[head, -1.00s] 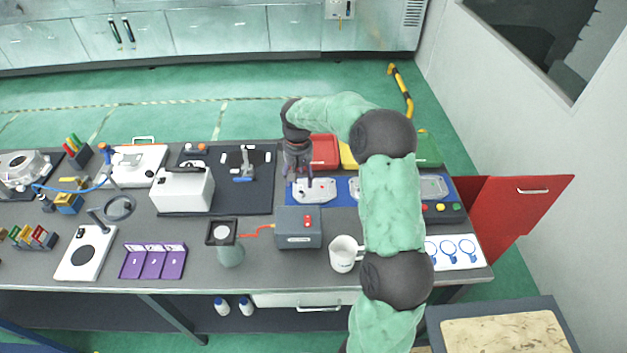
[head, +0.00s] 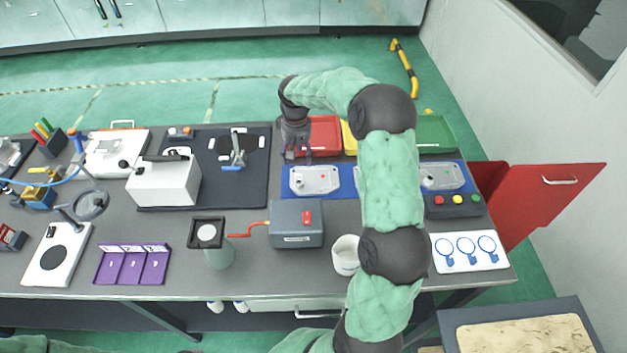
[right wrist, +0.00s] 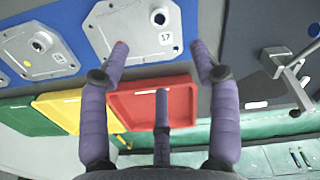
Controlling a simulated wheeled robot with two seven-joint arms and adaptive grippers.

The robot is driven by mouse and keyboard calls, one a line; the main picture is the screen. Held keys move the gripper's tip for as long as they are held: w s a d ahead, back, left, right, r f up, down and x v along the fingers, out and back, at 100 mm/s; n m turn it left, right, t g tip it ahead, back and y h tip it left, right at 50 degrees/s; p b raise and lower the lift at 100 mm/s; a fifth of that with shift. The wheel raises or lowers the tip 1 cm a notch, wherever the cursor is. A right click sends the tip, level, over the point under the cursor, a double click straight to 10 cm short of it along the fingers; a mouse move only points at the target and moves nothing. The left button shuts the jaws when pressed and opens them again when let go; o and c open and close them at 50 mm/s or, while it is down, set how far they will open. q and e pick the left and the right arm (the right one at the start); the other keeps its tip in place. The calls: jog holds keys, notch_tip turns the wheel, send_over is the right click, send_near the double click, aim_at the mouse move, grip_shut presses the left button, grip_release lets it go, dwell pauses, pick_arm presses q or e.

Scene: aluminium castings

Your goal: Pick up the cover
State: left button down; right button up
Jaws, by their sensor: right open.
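Flat grey metal covers lie on a blue mat at the back right of the bench. The left one (head: 315,180) is fully visible in the head view; another cover (head: 440,177) lies to the right, with my right arm hiding the mat between. My right gripper (head: 296,152) is open and empty, just behind and left of the left cover. In the right wrist view, the open purple fingers (right wrist: 161,62) point toward a cover marked 17 (right wrist: 132,38), apart from it as far as I can tell. A second cover (right wrist: 40,48) lies beside it. My left gripper is out of view.
Red (head: 325,135) and green (head: 436,132) trays stand behind the mat. A grey box with a red switch (head: 296,224), a white mug (head: 345,255) and a button box (head: 455,205) stand in front. A black mat with a clamp (head: 234,150) lies left.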

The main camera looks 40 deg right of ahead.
jog(key=f, duration=0.1)
jog(key=b, duration=0.2)
send_over(299, 180)
jog(key=f, duration=0.5)
jog(key=shift+w+d+f, duration=0.2)
jog(key=shift+d+f, duration=0.05)
jog(key=shift+f, duration=0.15)
jog(key=f, duration=0.1)
jog(key=f+b, duration=0.1)
jog(key=f, duration=0.2)
jog(key=shift+s+a+f, duration=0.15)
jog(key=shift+s+a, duration=0.25)
jog(key=shift+f+b, duration=0.3)
jog(key=shift+f, duration=0.25)
jog(key=shift+r, duration=0.1)
grip_shut()
